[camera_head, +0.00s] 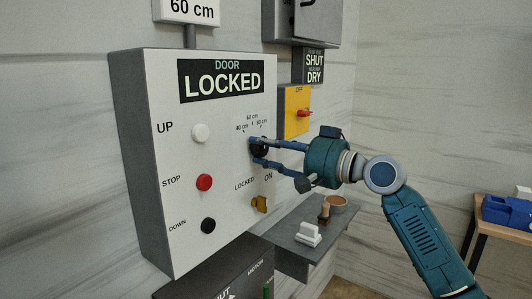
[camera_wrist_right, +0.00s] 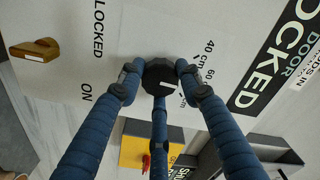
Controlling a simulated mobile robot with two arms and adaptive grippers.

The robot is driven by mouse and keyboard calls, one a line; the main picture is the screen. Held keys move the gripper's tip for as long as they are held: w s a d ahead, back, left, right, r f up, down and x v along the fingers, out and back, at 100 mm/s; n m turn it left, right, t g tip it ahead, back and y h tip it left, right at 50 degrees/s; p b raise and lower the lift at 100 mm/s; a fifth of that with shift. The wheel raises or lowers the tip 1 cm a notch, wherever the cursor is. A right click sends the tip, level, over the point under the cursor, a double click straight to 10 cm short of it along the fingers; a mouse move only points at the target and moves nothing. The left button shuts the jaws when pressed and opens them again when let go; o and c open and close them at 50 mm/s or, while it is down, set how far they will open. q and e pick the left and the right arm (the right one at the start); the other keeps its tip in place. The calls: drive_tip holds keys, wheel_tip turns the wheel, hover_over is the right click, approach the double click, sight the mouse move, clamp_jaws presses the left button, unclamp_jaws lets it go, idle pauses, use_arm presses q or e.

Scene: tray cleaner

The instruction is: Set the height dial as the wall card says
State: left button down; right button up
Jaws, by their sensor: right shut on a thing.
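The height dial (camera_wrist_right: 161,78) is a round black knob with a white mark, on the white control panel (camera_head: 165,90). Scale marks of 40, 60 and 80 cm lie beside it. My right gripper (camera_head: 255,150) is shut on the dial, with blue fingers around its rim; in the right wrist view the fingertips (camera_wrist_right: 160,75) press its sides. The white mark faces the scale, but I cannot tell exactly which value it points at. The wall card (camera_head: 190,9) above the panel reads 60 cm. My left gripper is not in view.
The panel has white UP (camera_head: 200,133), red STOP (camera_head: 204,182) and black DOWN (camera_head: 208,226) buttons. A yellow key switch (camera_head: 259,205) sits below the dial, and a yellow box with a red switch (camera_head: 304,113) is behind. A grey shelf (camera_head: 290,245) holds small items.

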drive_tip(key=shift+f, duration=0.1)
idle(0.4)
drive_tip(key=o, duration=1.1)
drive_tip(key=shift+o, duration=0.2)
drive_tip(key=v, duration=1.2)
